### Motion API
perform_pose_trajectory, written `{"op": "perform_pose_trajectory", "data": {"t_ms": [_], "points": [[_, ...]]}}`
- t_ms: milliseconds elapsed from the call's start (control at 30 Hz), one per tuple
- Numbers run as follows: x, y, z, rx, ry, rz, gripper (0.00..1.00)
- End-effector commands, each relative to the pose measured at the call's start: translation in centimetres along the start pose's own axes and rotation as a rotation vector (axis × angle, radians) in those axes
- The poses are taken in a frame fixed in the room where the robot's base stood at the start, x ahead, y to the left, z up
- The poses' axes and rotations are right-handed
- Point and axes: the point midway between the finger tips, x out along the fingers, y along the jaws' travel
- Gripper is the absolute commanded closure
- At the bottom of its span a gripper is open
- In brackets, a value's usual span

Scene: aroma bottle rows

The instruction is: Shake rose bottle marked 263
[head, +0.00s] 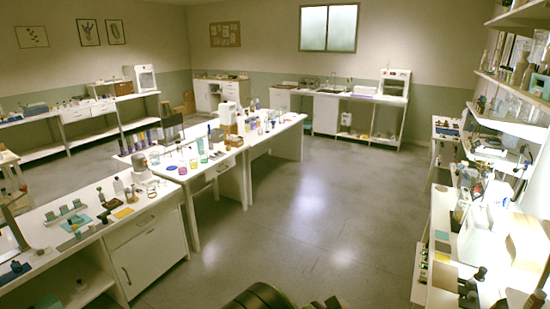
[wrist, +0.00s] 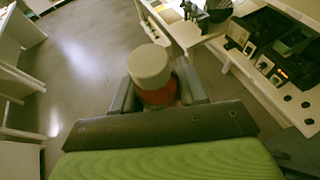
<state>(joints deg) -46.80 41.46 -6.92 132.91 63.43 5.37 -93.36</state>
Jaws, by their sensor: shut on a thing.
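In the wrist view my gripper (wrist: 156,92) is shut on a small bottle (wrist: 159,97) with a red-orange body and a wide cream cap (wrist: 149,64). One dark finger is on each side of the body. The cap points away from the palm. No marking can be read on the bottle, so I cannot tell whether it is the one marked 263. The bottle is over open floor, clear of the benches. In the head view dark parts of my arm show at the bottom edge, and the held bottle cannot be made out there.
A white bench (head: 443,297) with bottles and equipment runs along the right. A cluttered white counter (head: 40,262) stands at the left, and white tables (head: 232,182) with glassware stand in the middle. The grey floor (head: 300,230) between them is clear.

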Motion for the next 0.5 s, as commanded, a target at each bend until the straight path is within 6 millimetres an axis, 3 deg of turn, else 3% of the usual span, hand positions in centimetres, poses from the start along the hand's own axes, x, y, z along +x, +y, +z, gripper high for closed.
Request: {"op": "perform_pose_trajectory", "data": {"t_ms": [33, 100, 133, 167, 200, 267, 300, 400, 467, 500], "points": [[1.4, -0.4, -3.6, -0.035, 0.003, -0.013, 0.94], [2.5, -0.3, -6.0, -0.023, 0.001, -0.008, 0.94], [2.4, -0.2, -5.8, -0.014, 0.001, -0.004, 0.94], [1.8, 0.0, -4.4, -0.001, 0.000, 0.001, 0.94], [0.6, 0.1, -1.6, 0.011, 0.002, 0.005, 0.94], [-0.2, 0.0, 0.3, 0.002, 0.004, 0.001, 0.94], [0.1, -0.1, -0.3, -0.013, 0.004, -0.004, 0.94], [2.4, -0.4, -5.8, -0.029, 0.002, -0.011, 0.94], [2.2, -0.1, -5.5, -0.010, 0.000, -0.003, 0.94], [1.2, 0.0, -2.9, 0.007, 0.001, 0.003, 0.94]]}}
